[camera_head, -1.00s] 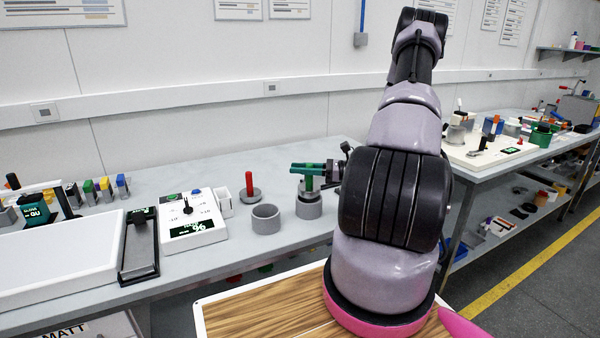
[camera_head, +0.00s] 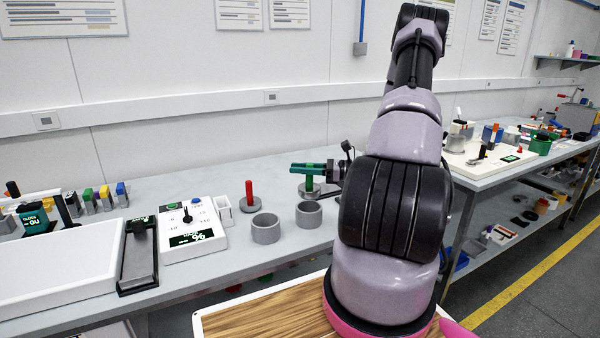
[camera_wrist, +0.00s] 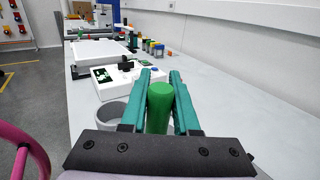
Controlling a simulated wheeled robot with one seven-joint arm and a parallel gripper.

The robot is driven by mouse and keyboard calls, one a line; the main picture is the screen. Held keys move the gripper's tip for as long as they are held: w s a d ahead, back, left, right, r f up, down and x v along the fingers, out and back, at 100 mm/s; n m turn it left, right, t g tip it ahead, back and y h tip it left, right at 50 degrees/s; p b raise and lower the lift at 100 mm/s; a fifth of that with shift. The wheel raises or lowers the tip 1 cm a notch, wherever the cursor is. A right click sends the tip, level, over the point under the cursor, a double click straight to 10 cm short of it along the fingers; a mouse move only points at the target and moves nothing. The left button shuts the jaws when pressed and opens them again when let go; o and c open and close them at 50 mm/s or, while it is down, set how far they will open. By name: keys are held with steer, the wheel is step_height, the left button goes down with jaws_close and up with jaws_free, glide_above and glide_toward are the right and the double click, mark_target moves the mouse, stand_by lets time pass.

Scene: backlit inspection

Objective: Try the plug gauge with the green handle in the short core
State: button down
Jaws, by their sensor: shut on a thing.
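The plug gauge with the green handle (camera_head: 309,184) is upright between my gripper's teal fingers (camera_head: 296,168), which are shut on its handle. The handle also shows in the wrist view (camera_wrist: 159,103), between the fingers (camera_wrist: 160,77). The gauge's grey plug end is low, behind the right grey ring-shaped core (camera_head: 309,216); whether it touches the bench is hard to tell. The left grey core (camera_head: 266,230) stands nearer the front. Both cores look open and empty. I cannot surely tell which is the shorter. One core (camera_wrist: 108,114) shows left of the fingers in the wrist view.
A red-handled gauge (camera_head: 249,195) stands behind the left core. A white dial instrument (camera_head: 191,227), a small white holder (camera_head: 224,211) and a black-framed device (camera_head: 138,257) are to the left. The bench (camera_head: 285,180) behind the cores has free room.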

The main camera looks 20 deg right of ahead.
steer(key=shift+r, duration=2)
